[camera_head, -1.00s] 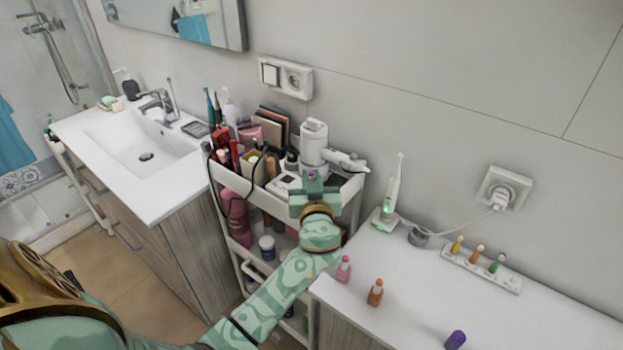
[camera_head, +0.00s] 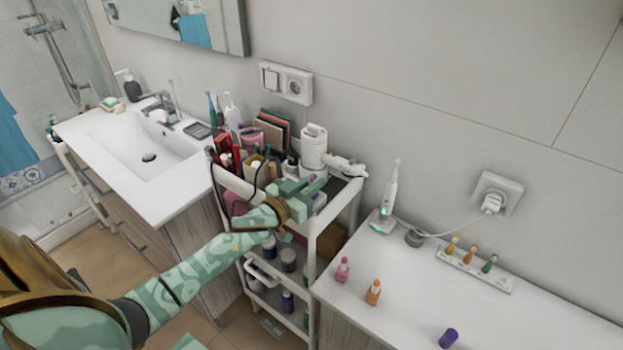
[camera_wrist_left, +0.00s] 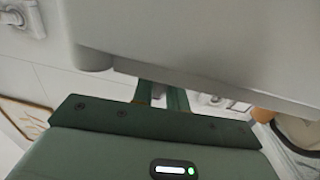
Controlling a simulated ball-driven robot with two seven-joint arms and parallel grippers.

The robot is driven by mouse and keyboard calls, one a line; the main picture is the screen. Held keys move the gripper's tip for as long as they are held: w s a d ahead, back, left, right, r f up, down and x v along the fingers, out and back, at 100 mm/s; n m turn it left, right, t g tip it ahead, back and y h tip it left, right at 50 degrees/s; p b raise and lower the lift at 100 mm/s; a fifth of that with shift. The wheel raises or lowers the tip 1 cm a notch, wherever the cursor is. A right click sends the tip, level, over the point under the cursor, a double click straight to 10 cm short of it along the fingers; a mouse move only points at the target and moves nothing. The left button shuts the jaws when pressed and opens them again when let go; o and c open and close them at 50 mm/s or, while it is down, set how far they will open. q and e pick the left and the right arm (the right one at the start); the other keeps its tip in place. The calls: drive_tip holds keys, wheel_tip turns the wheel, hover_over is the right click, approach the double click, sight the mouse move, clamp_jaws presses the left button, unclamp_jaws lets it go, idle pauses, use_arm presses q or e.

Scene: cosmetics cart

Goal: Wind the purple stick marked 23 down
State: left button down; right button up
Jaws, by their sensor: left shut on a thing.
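My left gripper (camera_head: 318,187) is over the front right part of the cart's top tray, with its fingers pointing right. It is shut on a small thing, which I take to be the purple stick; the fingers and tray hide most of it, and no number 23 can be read. In the left wrist view my two green fingers (camera_wrist_left: 163,97) are close together below a large pale surface, and their tips are hidden. My right gripper is not in view.
The white cart (camera_head: 310,262) stands between the sink cabinet and the right counter. A white cylinder (camera_head: 313,146) and crowded cosmetics stand behind my gripper. On the counter are a pink bottle (camera_head: 343,270), an orange bottle (camera_head: 373,292) and a purple piece (camera_head: 449,338).

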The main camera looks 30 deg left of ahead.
use_arm(q)
drive_tip(key=m+h, duration=0.2)
drive_tip(key=h, duration=0.1)
drive_tip(key=shift+a+g, duration=0.15)
drive_tip(key=shift+g, duration=0.25)
drive_tip(key=m+g+h+b, duration=0.1)
drive_tip(key=h, duration=0.1)
drive_tip(key=shift+w+f+m+h, duration=0.1)
drive_tip(key=shift+f+m+h, duration=0.05)
drive_tip(key=shift+m+h, duration=0.2)
drive_tip(key=shift+f+m+g+h+b, duration=0.1)
drive_tip(key=shift+m+g+h+b, duration=0.8)
drive_tip(key=shift+m+h+b, duration=0.25)
drive_tip(key=shift+m+g+h+b, duration=0.7)
drive_tip(key=shift+g+h+b, duration=0.15)
drive_tip(key=shift+h, duration=0.25)
drive_tip(key=shift+r, duration=0.2)
drive_tip(key=c, duration=1.4)
unclamp_jaws()
drive_tip(key=shift+d, duration=0.2)
drive_tip(key=v, duration=1.6)
drive_tip(key=shift+a, duration=0.3)
